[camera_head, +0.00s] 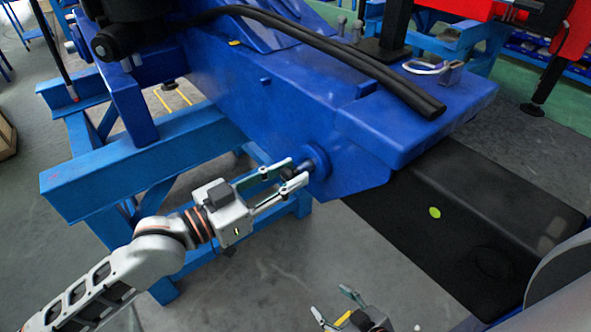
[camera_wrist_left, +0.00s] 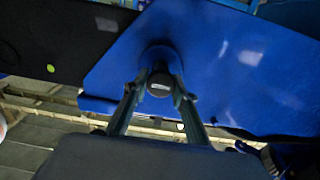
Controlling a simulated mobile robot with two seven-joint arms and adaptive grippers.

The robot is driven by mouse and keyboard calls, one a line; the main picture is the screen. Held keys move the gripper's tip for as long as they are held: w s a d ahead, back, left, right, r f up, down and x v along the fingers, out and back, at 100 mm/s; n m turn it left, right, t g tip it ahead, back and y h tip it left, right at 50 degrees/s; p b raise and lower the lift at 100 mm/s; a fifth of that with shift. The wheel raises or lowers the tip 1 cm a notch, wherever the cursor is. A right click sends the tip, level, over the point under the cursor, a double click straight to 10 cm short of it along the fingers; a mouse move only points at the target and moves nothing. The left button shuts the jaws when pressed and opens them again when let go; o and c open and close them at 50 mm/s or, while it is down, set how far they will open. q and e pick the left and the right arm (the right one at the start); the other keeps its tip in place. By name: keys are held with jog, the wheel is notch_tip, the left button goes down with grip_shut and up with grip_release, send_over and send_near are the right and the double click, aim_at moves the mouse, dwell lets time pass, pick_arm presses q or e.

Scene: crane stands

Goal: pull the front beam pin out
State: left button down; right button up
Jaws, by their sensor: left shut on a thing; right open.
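The front beam pin (camera_head: 304,166) is a dark, short round pin sticking out of a blue round boss (camera_head: 317,160) on the side of the large blue beam (camera_head: 270,100). My left gripper (camera_head: 296,175) is at the pin, with its fingers closed on either side of it. In the left wrist view the pin's round end (camera_wrist_left: 160,84) shows between the two fingertips, in front of the blue boss. How deep the pin sits in the beam is hidden. My right gripper (camera_head: 338,308) is open and empty, low in the head view, apart from the beam.
A light blue stand (camera_head: 150,160) carries the beam on the left. A black block (camera_head: 480,215) with a green dot lies right of the beam's end. Black hoses (camera_head: 330,55) run over the beam top. Grey floor (camera_head: 300,260) below the beam is open.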

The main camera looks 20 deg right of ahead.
aim_at(284, 178)
pick_arm(q)
jog(key=v, duration=0.2)
jog(key=shift+s+a, duration=0.1)
jog(key=shift+a, duration=0.3)
jog(key=c, duration=1.9)
grip_release()
jog(key=shift+f, duration=0.1)
jog(key=shift+o, duration=1.3)
jog(key=shift+s+a, duration=0.1)
jog(key=shift+a, duration=0.1)
jog(key=shift+d, duration=0.1)
